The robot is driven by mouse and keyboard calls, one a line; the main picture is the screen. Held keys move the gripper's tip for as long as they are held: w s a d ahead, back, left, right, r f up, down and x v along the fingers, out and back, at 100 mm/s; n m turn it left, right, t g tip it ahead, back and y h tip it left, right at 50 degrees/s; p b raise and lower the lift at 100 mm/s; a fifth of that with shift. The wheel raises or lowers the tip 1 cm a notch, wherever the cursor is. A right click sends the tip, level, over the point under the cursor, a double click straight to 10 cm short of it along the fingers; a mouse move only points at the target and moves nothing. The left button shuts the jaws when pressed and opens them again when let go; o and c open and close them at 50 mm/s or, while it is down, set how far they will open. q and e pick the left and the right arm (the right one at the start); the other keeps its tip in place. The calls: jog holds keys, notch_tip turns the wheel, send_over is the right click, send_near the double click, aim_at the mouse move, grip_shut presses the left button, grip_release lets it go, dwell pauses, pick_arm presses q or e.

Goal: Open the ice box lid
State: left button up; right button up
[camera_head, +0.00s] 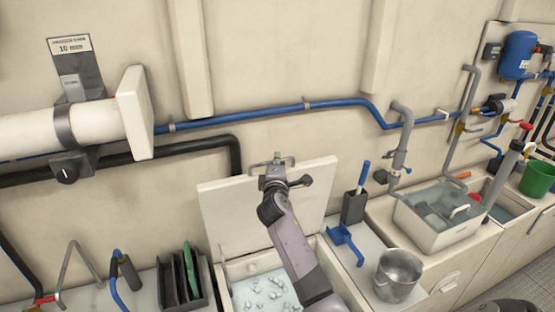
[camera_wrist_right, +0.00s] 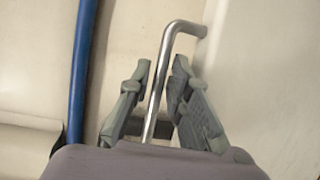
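The ice box lid (camera_head: 222,213) is a cream panel standing raised at the back of the ice box, leaning near the wall. The ice box (camera_head: 234,271) below it is uncovered and shows loose ice (camera_head: 262,292). A metal bar handle (camera_head: 254,164) is at the lid's top edge. My right gripper (camera_head: 276,172) is at this handle. In the right wrist view the bent handle bar (camera_wrist_right: 163,70) passes between the fingers of my right gripper (camera_wrist_right: 162,72), with a small gap visible on each side. My left gripper is not in view.
A blue scoop (camera_head: 345,240), a dark holder (camera_head: 354,207) and a metal pot (camera_head: 398,275) stand right of the ice box. A dark rack (camera_head: 180,287) is on its left. A blue pipe (camera_head: 250,115) runs along the wall behind the lid.

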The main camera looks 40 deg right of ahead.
jog(key=shift+w+d, duration=0.2)
jog(key=shift+w, duration=0.05)
jog(key=shift+c, duration=0.2)
grip_shut()
dwell(0.5)
